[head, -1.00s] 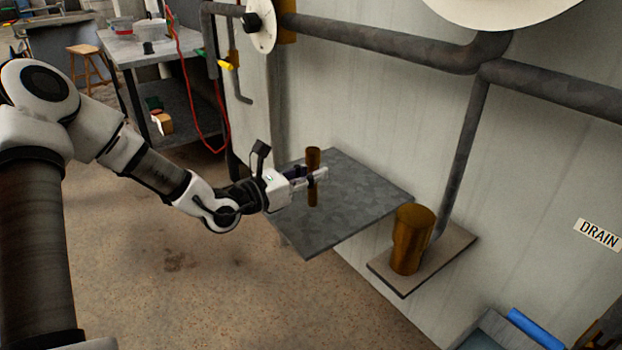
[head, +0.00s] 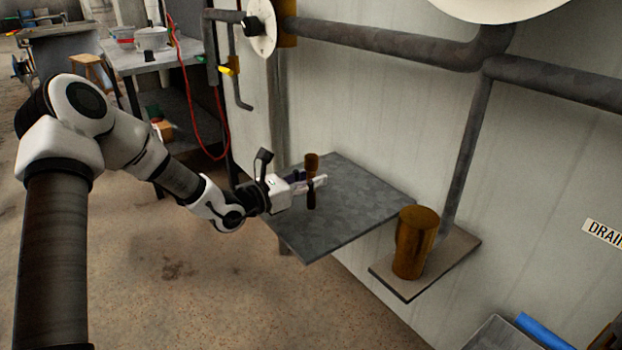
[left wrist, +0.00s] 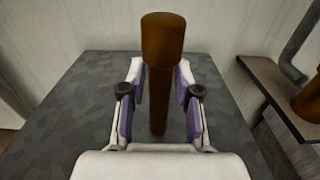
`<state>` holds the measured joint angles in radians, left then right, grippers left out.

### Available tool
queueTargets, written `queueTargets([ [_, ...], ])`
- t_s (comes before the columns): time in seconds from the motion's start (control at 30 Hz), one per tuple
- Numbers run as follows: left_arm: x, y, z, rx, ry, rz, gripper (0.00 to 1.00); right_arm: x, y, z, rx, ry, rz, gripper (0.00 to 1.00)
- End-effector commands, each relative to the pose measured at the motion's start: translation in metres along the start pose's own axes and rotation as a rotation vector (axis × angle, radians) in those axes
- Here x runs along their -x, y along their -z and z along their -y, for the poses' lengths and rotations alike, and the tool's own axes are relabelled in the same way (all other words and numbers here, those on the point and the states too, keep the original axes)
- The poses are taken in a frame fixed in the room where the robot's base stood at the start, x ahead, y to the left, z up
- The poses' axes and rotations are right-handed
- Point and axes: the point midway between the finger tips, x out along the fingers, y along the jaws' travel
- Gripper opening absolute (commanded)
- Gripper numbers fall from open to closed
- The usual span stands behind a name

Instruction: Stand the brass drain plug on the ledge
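The brass drain plug (head: 312,162), a brown upright piece with a wide head and thinner stem, is between the fingers of my left gripper (head: 316,183). In the left wrist view the plug (left wrist: 163,38) stands between both fingers (left wrist: 161,78), which close on its stem below the head. The grey ledge (head: 345,220) lies below and behind it. The stem's lower end shows against the ledge surface; I cannot tell whether it touches. My right gripper is not in view.
A larger brass cylinder (head: 414,243) stands on a small shelf (head: 465,245) right of the ledge, beside a grey pipe (head: 465,150) on the wall. It also shows at the right of the left wrist view (left wrist: 310,100). The rest of the ledge top is clear.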

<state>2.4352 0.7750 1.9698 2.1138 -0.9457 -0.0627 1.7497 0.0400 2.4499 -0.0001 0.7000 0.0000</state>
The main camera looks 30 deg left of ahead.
Motion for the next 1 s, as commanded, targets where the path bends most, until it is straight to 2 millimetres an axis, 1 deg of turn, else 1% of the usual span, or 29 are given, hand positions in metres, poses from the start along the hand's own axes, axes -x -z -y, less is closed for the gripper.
queueTargets([
  [0.27, 0.0, -0.001, 0.0, 0.0, 0.0, 0.0, 0.45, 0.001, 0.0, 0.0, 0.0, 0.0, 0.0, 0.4],
  [0.37, 0.0, -0.007, 0.0, 0.0, 0.0, 0.0, 0.45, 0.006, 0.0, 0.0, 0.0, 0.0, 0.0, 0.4],
  [0.47, 0.011, -0.006, -0.002, 0.005, -0.005, 0.001, 0.45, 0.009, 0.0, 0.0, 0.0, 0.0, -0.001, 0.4],
  [0.7, 0.055, -0.01, -0.002, 0.009, -0.006, 0.005, 0.45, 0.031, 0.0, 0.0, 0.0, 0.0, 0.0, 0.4],
  [0.77, 0.065, -0.011, -0.001, 0.008, -0.004, 0.006, 0.45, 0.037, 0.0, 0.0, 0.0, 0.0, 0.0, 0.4],
  [0.8, 0.071, -0.012, -0.002, 0.009, -0.006, 0.005, 0.45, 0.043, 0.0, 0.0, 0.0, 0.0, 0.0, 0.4],
  [0.97, 0.092, -0.011, 0.0, 0.008, -0.004, 0.005, 0.45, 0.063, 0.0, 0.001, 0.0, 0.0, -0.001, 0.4],
  [1.0, 0.097, -0.015, -0.001, 0.008, -0.004, 0.004, 0.45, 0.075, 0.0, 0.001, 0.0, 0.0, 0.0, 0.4],
])
